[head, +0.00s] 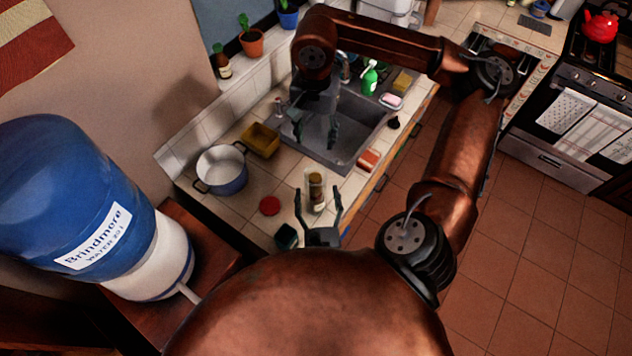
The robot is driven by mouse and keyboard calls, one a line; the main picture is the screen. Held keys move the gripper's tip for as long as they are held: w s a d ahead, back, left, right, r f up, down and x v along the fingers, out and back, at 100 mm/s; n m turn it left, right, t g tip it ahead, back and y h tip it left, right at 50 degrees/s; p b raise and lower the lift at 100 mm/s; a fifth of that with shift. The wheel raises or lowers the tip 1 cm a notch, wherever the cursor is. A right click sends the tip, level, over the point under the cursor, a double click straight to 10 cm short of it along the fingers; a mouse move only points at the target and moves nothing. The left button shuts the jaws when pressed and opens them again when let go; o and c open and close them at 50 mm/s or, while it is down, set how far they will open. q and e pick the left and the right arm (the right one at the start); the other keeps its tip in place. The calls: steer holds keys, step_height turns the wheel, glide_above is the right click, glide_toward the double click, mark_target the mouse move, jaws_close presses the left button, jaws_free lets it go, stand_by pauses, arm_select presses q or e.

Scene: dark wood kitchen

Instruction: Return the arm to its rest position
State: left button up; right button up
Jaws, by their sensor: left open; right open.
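My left gripper (319,197) is the lower one, above the tiled counter, with its fingers spread wide. A small glass jar (316,188) with brown contents shows between its fingertips in the picture. There is a gap on both sides, and I cannot tell the depth between them. My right gripper (315,124) hangs from the bent upper arm, over the left part of the sink. Its two fingers point down, stand apart and hold nothing. My arm links hide part of the counter and floor.
A white and blue pot (221,170), a yellow container (261,140), a red lid (269,205) and a dark green box (286,237) stand left of the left gripper. A water jug (85,205) stands at left. Floor at right is clear.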

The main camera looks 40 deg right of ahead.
arm_select(q)
steer(key=v, duration=0.6)
steer(key=shift+s+a, duration=0.25)
steer(key=shift+s, duration=0.05)
